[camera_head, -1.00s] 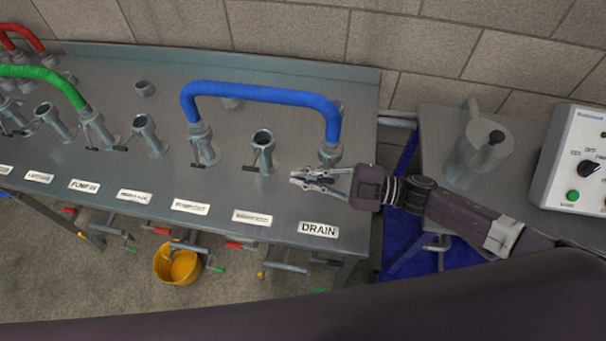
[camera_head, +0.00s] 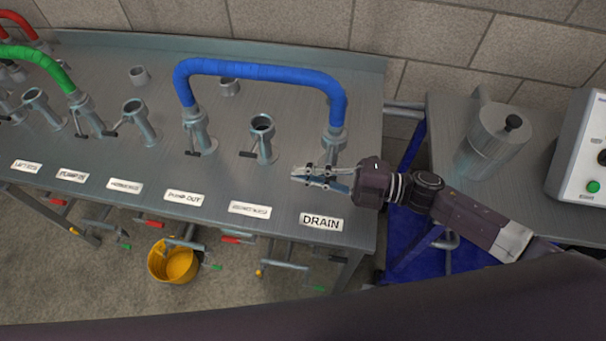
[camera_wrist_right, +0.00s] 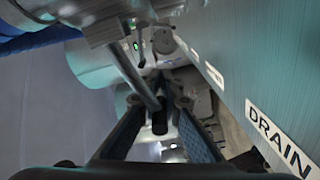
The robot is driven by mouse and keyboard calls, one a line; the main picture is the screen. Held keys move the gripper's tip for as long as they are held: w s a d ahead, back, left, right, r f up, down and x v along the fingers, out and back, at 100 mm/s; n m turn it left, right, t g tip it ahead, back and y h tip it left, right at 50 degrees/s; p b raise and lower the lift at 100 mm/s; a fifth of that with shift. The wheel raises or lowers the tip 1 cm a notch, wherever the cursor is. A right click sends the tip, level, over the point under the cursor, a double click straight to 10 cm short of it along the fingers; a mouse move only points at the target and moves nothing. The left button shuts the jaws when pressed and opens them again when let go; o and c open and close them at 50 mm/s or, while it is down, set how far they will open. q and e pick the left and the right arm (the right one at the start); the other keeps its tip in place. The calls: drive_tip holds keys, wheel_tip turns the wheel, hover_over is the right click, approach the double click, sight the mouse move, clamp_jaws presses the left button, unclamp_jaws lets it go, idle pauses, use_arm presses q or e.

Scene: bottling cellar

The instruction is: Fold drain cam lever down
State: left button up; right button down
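The drain coupling (camera_head: 335,142) is a metal port at the right end of the bench, behind the DRAIN label (camera_head: 321,222). One end of the blue hose (camera_head: 262,68) sits on it. My right gripper (camera_head: 299,174) is just in front of the coupling, pointing left. In the right wrist view, the drain cam lever (camera_wrist_right: 136,73) is a metal rod slanting from the coupling, with a dark end between my spread fingers (camera_wrist_right: 159,101). I cannot tell whether the fingers touch it. In the head view my gripper hides most of the lever. My left gripper is out of view.
An open port (camera_head: 263,138) with its own lever stands left of my gripper. The bench (camera_head: 240,178) is bare around the labels. A metal jug (camera_head: 492,140) and a control box (camera_head: 585,150) stand on the right table. A yellow bucket (camera_head: 160,266) is below.

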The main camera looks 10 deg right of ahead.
drive_tip(key=shift+w+d+f+n+b, duration=0.2)
drive_tip(key=shift+w+f+n+b, duration=0.05)
drive_tip(key=shift+f+n+b, duration=0.5)
drive_tip(key=shift+r, duration=0.2)
drive_tip(key=c, duration=2)
unclamp_jaws()
drive_tip(key=shift+d, duration=0.1)
drive_tip(key=shift+c, duration=0.2)
drive_tip(key=shift+s+d, duration=0.1)
drive_tip(key=v, duration=1.2)
drive_tip(key=shift+r, duration=0.1)
drive_tip(key=shift+c, duration=0.3)
